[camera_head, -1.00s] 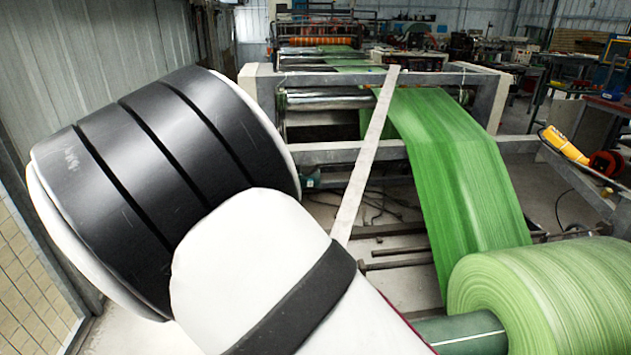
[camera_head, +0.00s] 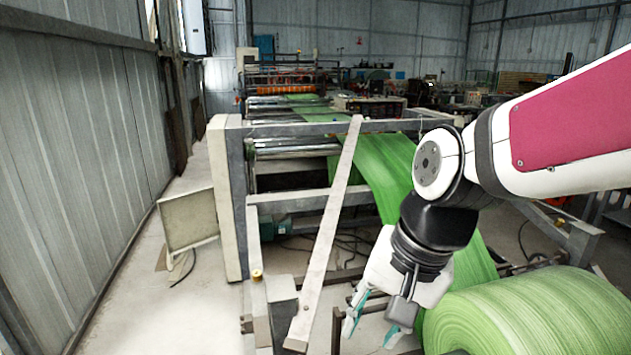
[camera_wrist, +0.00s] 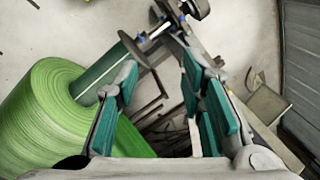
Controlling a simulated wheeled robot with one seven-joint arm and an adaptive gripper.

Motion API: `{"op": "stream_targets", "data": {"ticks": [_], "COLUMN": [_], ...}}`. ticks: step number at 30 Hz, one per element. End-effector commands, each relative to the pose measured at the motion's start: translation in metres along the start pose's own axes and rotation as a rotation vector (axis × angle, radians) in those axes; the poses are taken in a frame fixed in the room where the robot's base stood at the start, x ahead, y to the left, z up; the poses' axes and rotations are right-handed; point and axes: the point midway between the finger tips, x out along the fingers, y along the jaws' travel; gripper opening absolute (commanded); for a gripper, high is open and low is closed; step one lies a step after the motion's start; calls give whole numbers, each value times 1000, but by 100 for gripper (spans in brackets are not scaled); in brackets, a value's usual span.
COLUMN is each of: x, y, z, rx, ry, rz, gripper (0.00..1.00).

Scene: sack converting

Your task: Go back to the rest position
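My gripper (camera_head: 372,330) hangs at the end of my arm in the head view, pointing down, left of the large green roll. Its teal-padded fingers are spread apart with nothing between them. In the wrist view my gripper (camera_wrist: 160,95) also shows open and empty, with the floor and machine frame beyond it. My white and magenta arm comes in from the right and hides part of the green web behind it.
The green roll (camera_head: 535,315) lies at lower right, close beside my gripper; it also shows in the wrist view (camera_wrist: 45,115). A slanted metal bar (camera_head: 325,240) stands left of my gripper. The machine frame (camera_head: 235,200) is behind. Floor at left (camera_head: 150,310) is clear.

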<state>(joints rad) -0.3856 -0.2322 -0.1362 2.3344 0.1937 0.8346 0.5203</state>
Motion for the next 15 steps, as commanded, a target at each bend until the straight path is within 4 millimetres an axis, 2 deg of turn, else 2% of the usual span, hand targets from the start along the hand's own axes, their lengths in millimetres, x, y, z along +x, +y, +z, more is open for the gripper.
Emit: {"op": "stream_targets", "data": {"ticks": [1,6,12,15], "x": [-17,-56,-82,-87], "y": [15,65,111,123], "z": [4,22,46,53], "rx": [-40,-204,-354,-395], "ry": [34,130,214,236], "rz": [-3,38,127,161], "gripper": [36,36,36,36]}}
